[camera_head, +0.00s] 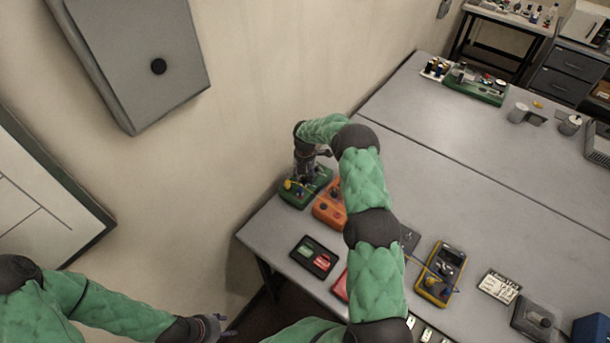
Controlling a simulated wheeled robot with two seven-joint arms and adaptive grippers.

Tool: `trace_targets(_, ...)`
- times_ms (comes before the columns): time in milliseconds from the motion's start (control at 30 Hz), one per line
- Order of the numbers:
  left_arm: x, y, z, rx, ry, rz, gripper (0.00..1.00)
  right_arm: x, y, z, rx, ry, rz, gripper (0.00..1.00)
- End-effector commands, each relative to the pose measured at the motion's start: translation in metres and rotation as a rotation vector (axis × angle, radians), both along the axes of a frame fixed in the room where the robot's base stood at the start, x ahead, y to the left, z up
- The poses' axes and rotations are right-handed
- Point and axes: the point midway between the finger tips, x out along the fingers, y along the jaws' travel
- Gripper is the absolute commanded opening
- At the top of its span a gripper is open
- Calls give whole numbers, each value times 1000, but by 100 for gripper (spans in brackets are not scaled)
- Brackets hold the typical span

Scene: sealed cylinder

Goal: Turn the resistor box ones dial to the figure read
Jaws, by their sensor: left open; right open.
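My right gripper (304,176) is at the far left corner of the table, pointing down over a green box (293,198) with a yellow knob. The gripper is open, and it hides part of the box top. I cannot tell whether its fingers touch a dial. An orange box (327,212) with dark dials stands right beside the green box, partly behind my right arm. I cannot tell which of the two is the resistor box, and no figures are legible. My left gripper (222,328) is open and empty at the bottom, away from the table.
A black tray (300,259) with green and red pieces lies near the table's front edge. A yellow multimeter (441,273), a printed card (499,287) and a grey box (538,319) lie to the right. The grey table (450,160) is clear in the middle; the wall borders its left.

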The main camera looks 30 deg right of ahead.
Motion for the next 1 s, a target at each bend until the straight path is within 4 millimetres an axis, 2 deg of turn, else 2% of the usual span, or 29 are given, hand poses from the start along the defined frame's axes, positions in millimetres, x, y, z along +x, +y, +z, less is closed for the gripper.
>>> trace_targets(100, 0, 0, 0, 0, 0, 0, 48, 0, 0, 0, 0, 0, 0, 50)
trace_targets(133, 0, 0, 0, 0, 0, 0, 48, 0, 0, 0, 0, 0, 0, 45)
trace_targets(300, 0, 0, 0, 0, 0, 0, 48, 0, 0, 0, 0, 0, 0, 0)
trace_targets(667, 0, 0, -5, 0, 0, 0, 48, 0, -1, 0, -1, -1, -29, 0)
trace_targets(1000, 0, 0, -32, 0, 0, 0, 48, 0, -1, -3, 0, -2, -235, 0)
